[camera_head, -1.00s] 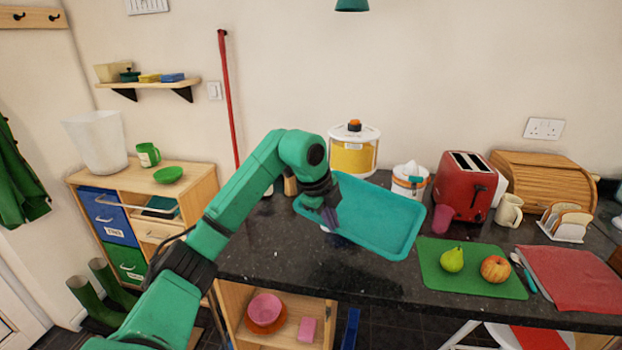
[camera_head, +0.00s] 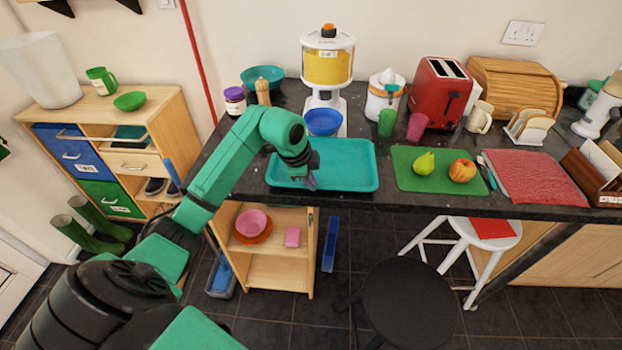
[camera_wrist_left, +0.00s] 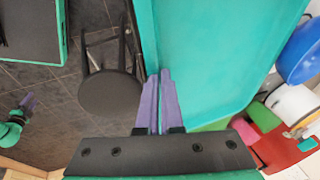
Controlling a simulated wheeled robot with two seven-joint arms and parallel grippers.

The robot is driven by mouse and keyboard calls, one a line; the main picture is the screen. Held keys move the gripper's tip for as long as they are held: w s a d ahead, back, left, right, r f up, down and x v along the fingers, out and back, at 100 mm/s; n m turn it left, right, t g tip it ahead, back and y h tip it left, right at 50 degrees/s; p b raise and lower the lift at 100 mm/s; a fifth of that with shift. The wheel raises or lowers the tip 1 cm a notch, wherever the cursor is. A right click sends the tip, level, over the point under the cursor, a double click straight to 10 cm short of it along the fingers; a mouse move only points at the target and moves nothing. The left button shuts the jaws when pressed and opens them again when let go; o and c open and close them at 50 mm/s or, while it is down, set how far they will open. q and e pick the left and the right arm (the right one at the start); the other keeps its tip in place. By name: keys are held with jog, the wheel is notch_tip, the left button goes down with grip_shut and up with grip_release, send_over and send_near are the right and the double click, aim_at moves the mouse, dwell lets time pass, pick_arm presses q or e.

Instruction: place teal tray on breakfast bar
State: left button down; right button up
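The teal tray (camera_head: 340,160) is level at the front of the dark breakfast bar (camera_head: 420,150), right way up and empty. I cannot tell whether it rests on the top or is just above it. My left gripper (camera_head: 311,181) is at the tray's near rim, left of its middle. In the left wrist view, the purple fingers of the left gripper (camera_wrist_left: 159,90) are close together with the edge of the tray (camera_wrist_left: 210,50) between them. My right gripper (camera_wrist_left: 29,102) shows small at the left of that view, away from the tray; its opening is unclear.
A green mat (camera_head: 408,180) with a pear and an apple lies just right of the tray. A blue bowl (camera_head: 323,122) at the dispenser, a teal bowl (camera_head: 262,78) and green cup (camera_head: 387,122) stand behind. A black stool (camera_head: 408,305) stands in front.

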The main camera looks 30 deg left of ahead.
pick_arm(q)
jog(key=shift+f+b, duration=0.3)
jog(key=shift+f, duration=0.35)
jog(key=c, duration=1)
grip_release()
jog(key=shift+r, duration=0.1)
